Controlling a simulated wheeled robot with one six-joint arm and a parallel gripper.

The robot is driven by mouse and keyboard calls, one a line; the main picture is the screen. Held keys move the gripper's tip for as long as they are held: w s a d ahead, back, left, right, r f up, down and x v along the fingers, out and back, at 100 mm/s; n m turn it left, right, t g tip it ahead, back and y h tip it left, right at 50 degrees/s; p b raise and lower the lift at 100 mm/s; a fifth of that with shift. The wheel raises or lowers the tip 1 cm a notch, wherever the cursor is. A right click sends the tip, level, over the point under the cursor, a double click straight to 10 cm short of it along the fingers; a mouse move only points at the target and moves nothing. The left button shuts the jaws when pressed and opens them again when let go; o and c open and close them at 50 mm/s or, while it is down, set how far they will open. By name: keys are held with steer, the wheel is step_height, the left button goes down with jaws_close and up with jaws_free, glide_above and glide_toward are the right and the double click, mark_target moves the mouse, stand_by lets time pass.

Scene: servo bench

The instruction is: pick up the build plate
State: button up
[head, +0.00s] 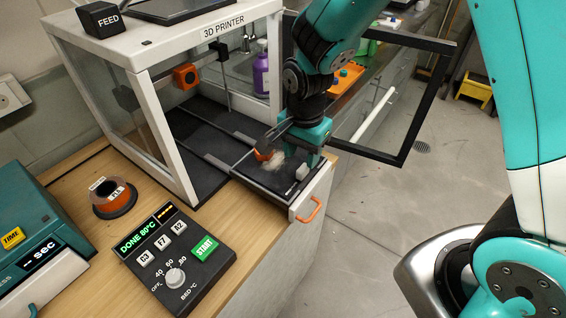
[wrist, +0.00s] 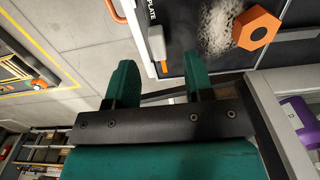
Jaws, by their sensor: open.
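The dark build plate (head: 270,181) lies flat at the front of the 3D printer, partly outside its open front, near the bench edge. An orange hexagonal print (wrist: 256,29) and a pale powdery patch (wrist: 217,27) are on it. A small grey tab (head: 302,172) stands at its front edge; it also shows in the wrist view (wrist: 156,43). My gripper (head: 311,152) is open and empty above the plate's front part. In the wrist view its two teal fingers (wrist: 158,72) appear on either side of the tab's line. I cannot tell whether they touch anything.
The 3D printer (head: 205,45) has its framed door (head: 425,105) swung open to the right. An orange handle (head: 309,210) sticks out below the plate. A control box (head: 180,255) reads "DONE 80°C". A spool (head: 113,196) stands left.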

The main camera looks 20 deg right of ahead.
mark_target(303, 168)
steer(key=f, duration=0.1)
steer(key=f+p, duration=0.1)
steer(key=f, duration=0.3)
steer(key=shift+d, duration=0.25)
jaws_close()
